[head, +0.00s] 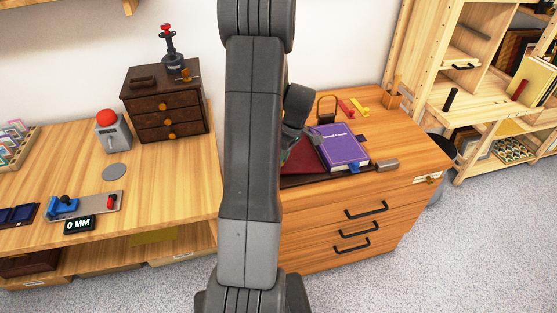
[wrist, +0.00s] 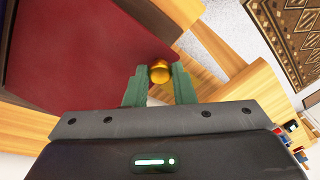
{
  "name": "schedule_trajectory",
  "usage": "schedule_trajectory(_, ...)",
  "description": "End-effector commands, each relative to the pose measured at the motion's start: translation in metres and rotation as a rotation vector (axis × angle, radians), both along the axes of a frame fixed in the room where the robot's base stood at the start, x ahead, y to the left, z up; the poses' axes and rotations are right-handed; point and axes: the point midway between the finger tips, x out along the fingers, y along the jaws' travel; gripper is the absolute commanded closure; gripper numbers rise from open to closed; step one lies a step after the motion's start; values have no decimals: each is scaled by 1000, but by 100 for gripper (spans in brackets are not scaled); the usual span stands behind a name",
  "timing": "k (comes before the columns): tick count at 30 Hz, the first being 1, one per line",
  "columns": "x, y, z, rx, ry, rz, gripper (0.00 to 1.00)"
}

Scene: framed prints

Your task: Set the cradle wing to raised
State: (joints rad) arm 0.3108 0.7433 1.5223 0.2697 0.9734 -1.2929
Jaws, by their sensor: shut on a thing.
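The cradle wing appears to be the dark red panel (head: 305,155) at the left of the purple book (head: 343,147); it looks tilted up, but my arm hides its left part. In the wrist view the red panel (wrist: 90,50) fills the upper left, with a round gold knob (wrist: 160,72) at its edge. My gripper (wrist: 160,84) has its green fingers shut on the gold knob, one on each side. In the head view my gripper is mostly hidden behind my arm.
The cradle stands on a wooden drawer cabinet (head: 410,185). A grey-ended handle (head: 386,165) lies in front of the book. A padlock-like object (head: 327,108) and red and yellow pieces stand behind. A wooden bench (head: 150,195) is at left, shelves (head: 480,90) at right.

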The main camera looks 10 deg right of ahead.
Motion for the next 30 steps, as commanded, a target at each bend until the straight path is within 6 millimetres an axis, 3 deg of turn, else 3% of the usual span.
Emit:
schedule_trajectory(6,2,-23,28,186,2,-5,100)
schedule_trajectory(16,2,-52,52,421,12,-1,100)
schedule_trajectory(30,2,-70,62,415,15,-1,100)
